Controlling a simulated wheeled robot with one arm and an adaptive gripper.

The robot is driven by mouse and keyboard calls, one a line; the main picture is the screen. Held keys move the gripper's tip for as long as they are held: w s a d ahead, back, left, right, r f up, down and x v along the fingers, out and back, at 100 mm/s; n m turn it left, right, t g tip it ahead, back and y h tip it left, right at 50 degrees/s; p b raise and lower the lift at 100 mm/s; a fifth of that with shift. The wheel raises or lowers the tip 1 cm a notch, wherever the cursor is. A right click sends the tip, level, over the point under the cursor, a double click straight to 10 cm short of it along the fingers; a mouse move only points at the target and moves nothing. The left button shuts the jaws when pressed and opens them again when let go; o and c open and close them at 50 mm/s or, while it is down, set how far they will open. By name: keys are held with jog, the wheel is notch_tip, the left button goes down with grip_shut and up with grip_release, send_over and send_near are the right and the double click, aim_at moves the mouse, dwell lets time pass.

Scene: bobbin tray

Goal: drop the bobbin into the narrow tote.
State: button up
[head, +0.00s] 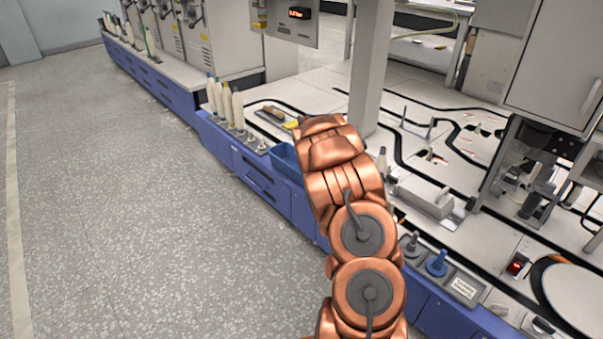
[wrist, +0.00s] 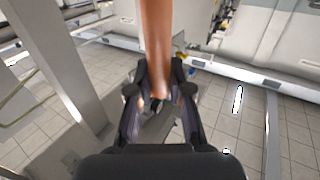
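In the wrist view a smooth copper-brown tapered bobbin (wrist: 156,45) runs from the top edge down between the fingers of my gripper (wrist: 160,78). The dark fingers lie against both its sides, and its lower end shows between them. In the head view my copper arm hides the gripper and the bobbin. A blue open tote (head: 287,161) shows at the counter's front edge, just left of my arm. My arm covers its right part, so its full width cannot be told.
Several cream bobbins (head: 226,103) stand on the counter left of the tote. A small brown item (head: 271,113) and a yellow one (head: 291,125) lie behind it. A grey post (head: 371,70) rises behind my arm. The speckled floor (head: 130,210) at left is clear.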

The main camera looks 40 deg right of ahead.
jog(key=o, duration=0.5)
jog(key=shift+s, duration=0.1)
jog(key=shift+v, duration=5.95)
